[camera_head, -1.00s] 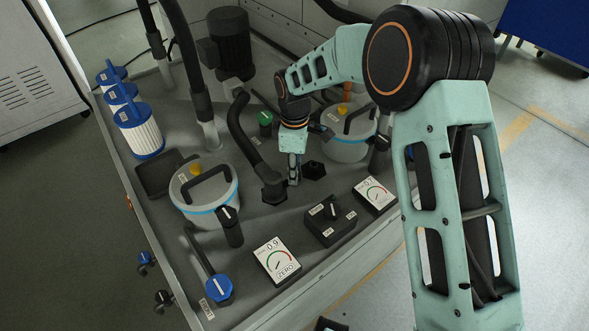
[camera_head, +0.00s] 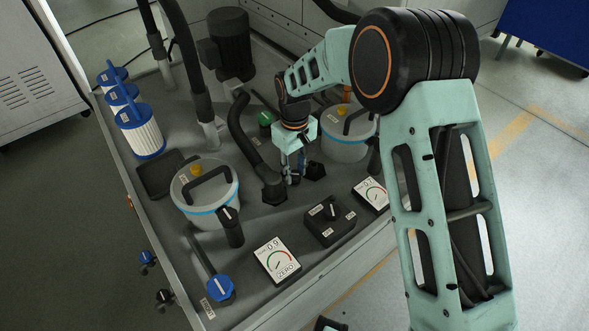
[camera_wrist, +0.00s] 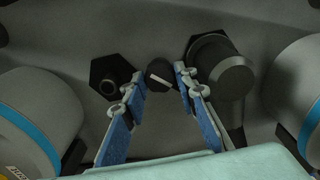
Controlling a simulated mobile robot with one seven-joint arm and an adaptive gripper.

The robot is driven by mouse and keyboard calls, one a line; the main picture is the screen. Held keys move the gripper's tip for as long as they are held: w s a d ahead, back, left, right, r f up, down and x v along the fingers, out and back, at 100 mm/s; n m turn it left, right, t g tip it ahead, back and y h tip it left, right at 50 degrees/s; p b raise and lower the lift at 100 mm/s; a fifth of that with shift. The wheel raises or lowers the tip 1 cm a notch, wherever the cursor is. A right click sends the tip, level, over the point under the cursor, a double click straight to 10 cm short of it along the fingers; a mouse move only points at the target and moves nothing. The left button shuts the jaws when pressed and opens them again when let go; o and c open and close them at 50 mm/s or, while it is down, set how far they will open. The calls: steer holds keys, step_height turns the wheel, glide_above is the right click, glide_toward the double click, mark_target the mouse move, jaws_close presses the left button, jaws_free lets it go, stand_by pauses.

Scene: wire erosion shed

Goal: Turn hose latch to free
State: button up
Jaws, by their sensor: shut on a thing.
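The hose latch (camera_wrist: 160,76) is a small dark round knob with a white line, seen in the wrist view between a black hose coupling (camera_wrist: 229,76) and an empty black hexagonal port (camera_wrist: 110,80). The line lies slantwise. My gripper (camera_wrist: 160,80) has one blue-padded finger on each side of the knob and is shut on it. In the head view my gripper (camera_head: 292,178) points down at the deck between the hose's elbow end (camera_head: 273,188) and the hexagonal port (camera_head: 315,170). The gripper hides the latch in that view.
Two gauges (camera_head: 277,261) (camera_head: 370,194) and a black switch box (camera_head: 329,222) sit in front. A blue-handled valve (camera_head: 220,289) is at the front left.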

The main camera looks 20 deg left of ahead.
mark_target(295, 174)
steer(key=m, duration=0.4)
steer(key=shift+m, duration=0.3)
steer(key=shift+m+p, duration=0.4)
steer(key=shift+m, duration=1.9)
steer(key=o, duration=1.2)
steer(key=shift+c, duration=0.2)
step_height(295, 174, up, 12)
